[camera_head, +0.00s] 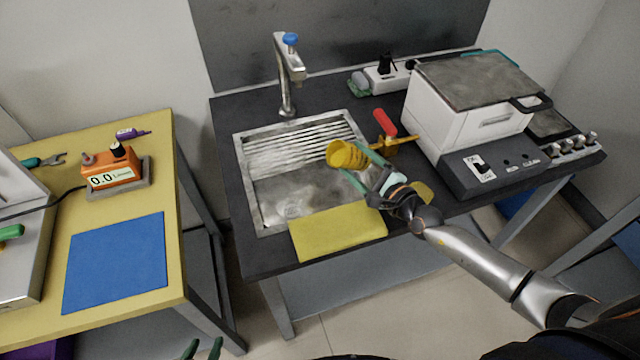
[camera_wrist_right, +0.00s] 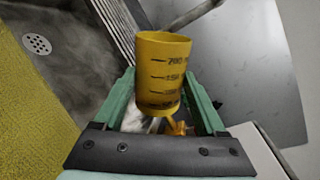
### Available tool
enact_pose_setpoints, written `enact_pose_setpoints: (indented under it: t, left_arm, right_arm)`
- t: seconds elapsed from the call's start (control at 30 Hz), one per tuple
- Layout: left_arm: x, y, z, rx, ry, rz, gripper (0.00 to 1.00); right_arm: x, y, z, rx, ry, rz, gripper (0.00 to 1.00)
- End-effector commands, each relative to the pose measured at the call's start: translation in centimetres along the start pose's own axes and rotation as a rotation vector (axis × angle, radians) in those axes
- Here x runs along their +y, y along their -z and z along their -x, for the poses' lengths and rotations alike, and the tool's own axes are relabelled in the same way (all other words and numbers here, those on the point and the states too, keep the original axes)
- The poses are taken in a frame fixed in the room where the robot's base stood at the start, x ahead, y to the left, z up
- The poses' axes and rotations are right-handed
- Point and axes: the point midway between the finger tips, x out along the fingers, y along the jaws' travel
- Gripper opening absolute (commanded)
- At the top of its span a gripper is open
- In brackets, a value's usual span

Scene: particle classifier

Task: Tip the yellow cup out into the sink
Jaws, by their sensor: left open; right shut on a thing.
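The yellow cup (camera_head: 345,154) is held over the right part of the metal sink (camera_head: 300,190) and looks tilted in the head view. The right wrist view shows this cup (camera_wrist_right: 162,62) with dark measuring marks, between the green fingers. My right gripper (camera_head: 363,166) is shut on the cup; it also shows in the wrist view (camera_wrist_right: 165,97). The cup's contents are not visible. My left gripper (camera_head: 203,349) is open and empty at the bottom edge of the head view, away from the sink.
A faucet (camera_head: 288,75) with a blue knob stands behind the sink. A yellow cloth (camera_head: 338,232) lies along the sink's front edge. A red-handled tool (camera_head: 385,122) and a white machine (camera_head: 455,120) are to the right. A yellow table (camera_head: 170,240) stands at the left.

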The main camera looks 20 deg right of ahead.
Motion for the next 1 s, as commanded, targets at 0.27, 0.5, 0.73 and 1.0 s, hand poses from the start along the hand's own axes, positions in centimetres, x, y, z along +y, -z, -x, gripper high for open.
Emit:
enact_pose_setpoints:
  t: [0.27,0.5,0.73,1.0]
  left_arm:
    - [0.01,0.46,0.41,0.0,0.0,0.0,0.5]
    - [0.02,0.63,0.57,0.0,0.0,0.0,0.5]
    - [0.02,0.78,0.72,-0.001,0.001,-0.001,0.5]
    - [0.04,0.95,0.89,-0.001,0.0,-0.001,0.5]
  right_arm:
    - [-0.24,-0.13,0.01,0.005,0.002,0.038,0.06]
    - [-0.13,-0.06,-0.01,0.009,0.003,0.069,0.06]
    - [-0.01,-0.03,-0.03,0.012,0.003,0.1,0.06]
    - [0.12,0.09,-0.05,0.018,0.003,0.136,0.06]
